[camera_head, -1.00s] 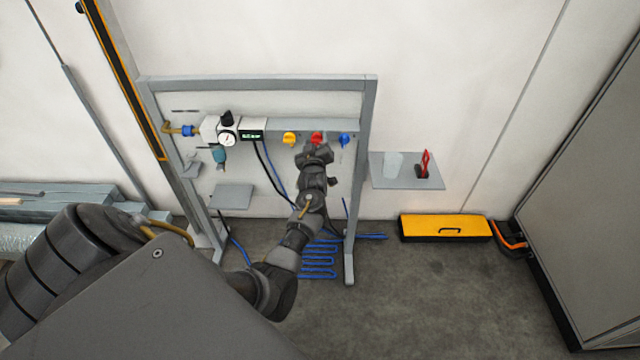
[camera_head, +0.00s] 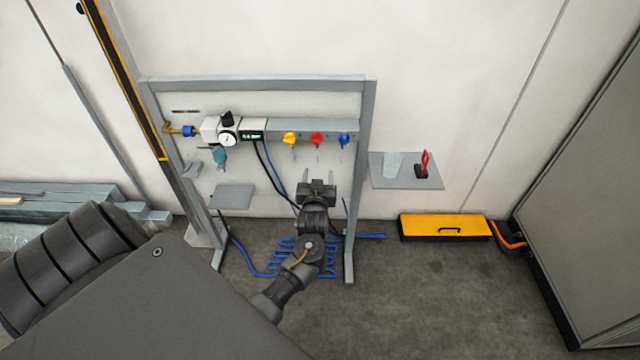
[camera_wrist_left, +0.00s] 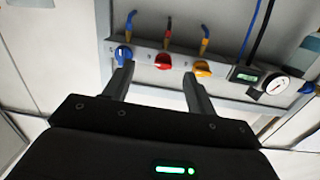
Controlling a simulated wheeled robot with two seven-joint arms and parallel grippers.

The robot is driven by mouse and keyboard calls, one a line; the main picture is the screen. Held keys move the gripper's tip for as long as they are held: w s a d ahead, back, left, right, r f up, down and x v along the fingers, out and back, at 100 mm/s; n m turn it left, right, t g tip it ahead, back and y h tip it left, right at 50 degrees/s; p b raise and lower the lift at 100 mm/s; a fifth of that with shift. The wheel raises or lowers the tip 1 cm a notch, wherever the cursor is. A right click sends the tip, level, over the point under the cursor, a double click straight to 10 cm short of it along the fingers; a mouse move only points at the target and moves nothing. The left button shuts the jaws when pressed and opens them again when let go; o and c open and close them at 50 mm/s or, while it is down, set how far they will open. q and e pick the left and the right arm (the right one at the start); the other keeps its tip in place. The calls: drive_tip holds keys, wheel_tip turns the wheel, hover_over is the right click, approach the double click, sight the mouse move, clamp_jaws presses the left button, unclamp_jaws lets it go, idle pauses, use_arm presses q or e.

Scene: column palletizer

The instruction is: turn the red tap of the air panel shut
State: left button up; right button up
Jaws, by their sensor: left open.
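The red tap (camera_head: 316,139) sits on the grey rail of the air panel (camera_head: 368,110), between the yellow tap (camera_head: 290,139) and the blue tap (camera_head: 344,140). In the left wrist view the red tap (camera_wrist_left: 163,61) lies beyond and between my open fingers. The blue tap (camera_wrist_left: 123,54) shows near one fingertip and the yellow tap (camera_wrist_left: 202,68) near the other. My left gripper (camera_head: 319,176) is open and empty, below the red tap and apart from it. My right gripper is not in view.
A pressure gauge (camera_head: 228,139) and a small display (camera_head: 252,135) are left of the taps. A grey shelf (camera_head: 408,183) with a red item (camera_head: 425,163) stands right of the panel. A yellow case (camera_head: 446,228) is on the floor. Blue hose (camera_head: 365,236) lies below.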

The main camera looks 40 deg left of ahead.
use_arm(q)
drive_tip(key=s+d+f+m+g+h+b, duration=0.1)
drive_tip(key=s+d+f+h, duration=0.1)
drive_tip(key=f, duration=0.7)
drive_tip(key=s+d+f+m+g+h+b, duration=0.1)
drive_tip(key=s+d+f+m, duration=0.1)
drive_tip(key=f, duration=0.7)
drive_tip(key=s+d+f+m+g+h+b, duration=0.1)
drive_tip(key=s+d+f+m+h, duration=0.1)
drive_tip(key=f, duration=0.7)
drive_tip(key=shift+s+d+h, duration=0.3)
drive_tip(key=shift+s+d, duration=0.35)
drive_tip(key=shift+s, duration=0.55)
